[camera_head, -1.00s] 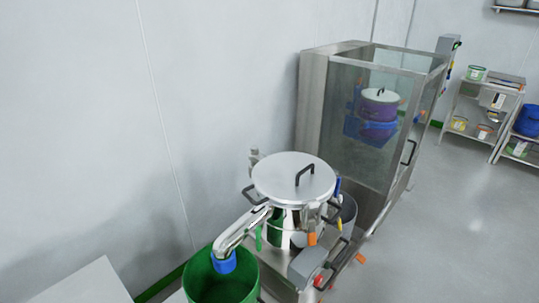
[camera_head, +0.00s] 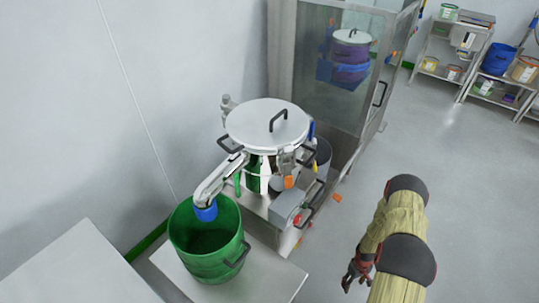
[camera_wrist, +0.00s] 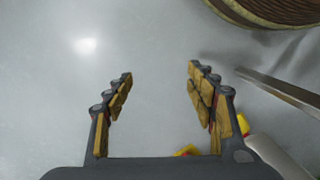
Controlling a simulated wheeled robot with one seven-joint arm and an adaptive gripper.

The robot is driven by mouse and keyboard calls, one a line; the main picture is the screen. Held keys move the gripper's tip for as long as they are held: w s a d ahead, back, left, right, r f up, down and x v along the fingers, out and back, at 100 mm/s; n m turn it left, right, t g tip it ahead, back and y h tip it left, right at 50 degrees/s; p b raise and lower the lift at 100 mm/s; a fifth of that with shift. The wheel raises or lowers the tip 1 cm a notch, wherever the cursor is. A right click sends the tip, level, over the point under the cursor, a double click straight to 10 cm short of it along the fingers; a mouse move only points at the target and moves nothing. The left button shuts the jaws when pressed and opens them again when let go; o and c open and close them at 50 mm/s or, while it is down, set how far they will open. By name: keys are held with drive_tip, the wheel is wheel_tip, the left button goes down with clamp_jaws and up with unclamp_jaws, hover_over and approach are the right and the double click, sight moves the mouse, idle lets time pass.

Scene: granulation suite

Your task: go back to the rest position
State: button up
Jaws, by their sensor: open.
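My gripper (camera_head: 355,272) shows at the lower right of the head view, at the end of my tan-sleeved arm, over the grey floor and to the right of the lidded vessel (camera_head: 267,128). In the wrist view my gripper (camera_wrist: 160,75) has its two fingers wide apart with nothing between them.
A green bucket (camera_head: 182,240) stands on a low platform (camera_head: 262,275) under the machine's blue-ended spout (camera_head: 206,212). A glass-walled cabinet (camera_head: 300,60) stands behind. A white tabletop (camera_head: 70,270) is at lower left. Shelves (camera_head: 427,75) stand far right. Floor between is clear.

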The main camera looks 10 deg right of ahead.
drive_tip(key=w+a+r+m+g+h+p, duration=0.1)
drive_tip(key=a+r+m, duration=0.1)
drive_tip(key=r, duration=1.7)
drive_tip(key=w+a+r+m+g+p, duration=0.1)
drive_tip(key=a+r, duration=0.2)
drive_tip(key=r, duration=1.6)
drive_tip(key=s+a+r+t+p, duration=0.1)
drive_tip(key=s+a+r+t, duration=0.2)
drive_tip(key=a+r, duration=0.4)
drive_tip(key=s+a+r+t+p, duration=0.1)
drive_tip(key=s+a+r+t, duration=0.2)
drive_tip(key=r, duration=1.8)
drive_tip(key=s+a+r+n+t+y+p, duration=0.1)
drive_tip(key=s+a+r, duration=0.4)
drive_tip(key=a+r, duration=0.6)
wheel_tip(320, 180, up, 3)
drive_tip(key=shift+a+f+t+p, duration=0.1)
drive_tip(key=shift+a+t+p, duration=0.35)
drive_tip(key=shift+t, duration=0.55)
drive_tip(key=shift+d, duration=0.1)
drive_tip(key=shift+c, duration=0.4)
